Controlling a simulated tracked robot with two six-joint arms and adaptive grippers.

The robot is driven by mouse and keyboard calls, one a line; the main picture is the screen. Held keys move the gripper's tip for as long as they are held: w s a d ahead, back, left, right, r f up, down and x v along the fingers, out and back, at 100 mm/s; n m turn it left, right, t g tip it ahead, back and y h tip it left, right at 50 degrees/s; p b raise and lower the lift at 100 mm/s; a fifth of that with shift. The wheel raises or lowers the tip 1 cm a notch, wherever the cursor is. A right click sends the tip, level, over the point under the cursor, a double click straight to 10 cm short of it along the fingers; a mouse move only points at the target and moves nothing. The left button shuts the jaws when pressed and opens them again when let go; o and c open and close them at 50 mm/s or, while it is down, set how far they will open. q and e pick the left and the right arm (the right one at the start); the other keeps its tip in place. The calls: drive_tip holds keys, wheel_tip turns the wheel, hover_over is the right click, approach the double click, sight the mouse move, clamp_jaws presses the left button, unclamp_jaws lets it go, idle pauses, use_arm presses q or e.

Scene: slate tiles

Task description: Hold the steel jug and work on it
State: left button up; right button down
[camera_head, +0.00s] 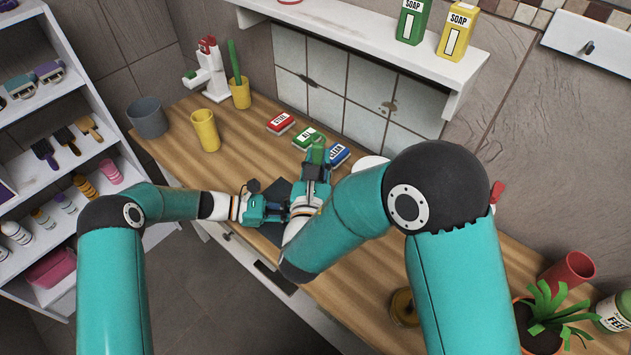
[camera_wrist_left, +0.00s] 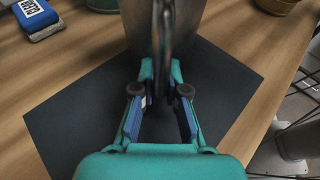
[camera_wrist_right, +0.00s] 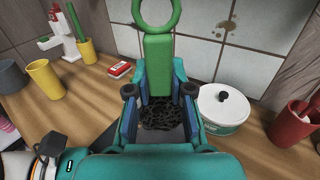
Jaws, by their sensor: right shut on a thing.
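The steel jug (camera_wrist_left: 192,30) stands on a dark mat (camera_wrist_left: 75,115) in the left wrist view, its handle (camera_wrist_left: 162,48) seen edge-on. My left gripper (camera_wrist_left: 167,92) has its fingers on either side of the handle, with a gap between them; it also shows in the head view (camera_head: 256,207). My right gripper (camera_wrist_right: 158,90) is shut on a green tool (camera_wrist_right: 157,55) with a ring at its top end. In the head view the jug is hidden behind my right gripper (camera_head: 316,170).
A yellow cup (camera_head: 205,130) and grey pot (camera_head: 148,118) stand left. A white lidded pot (camera_wrist_right: 222,110) and red cup (camera_wrist_right: 295,125) stand right. A wall shelf (camera_head: 370,45) hangs above.

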use_arm(q)
drive_tip(key=o, duration=0.5)
drive_tip(key=shift+a, duration=0.1)
drive_tip(key=v, duration=1.2)
drive_tip(key=shift+f, duration=0.1)
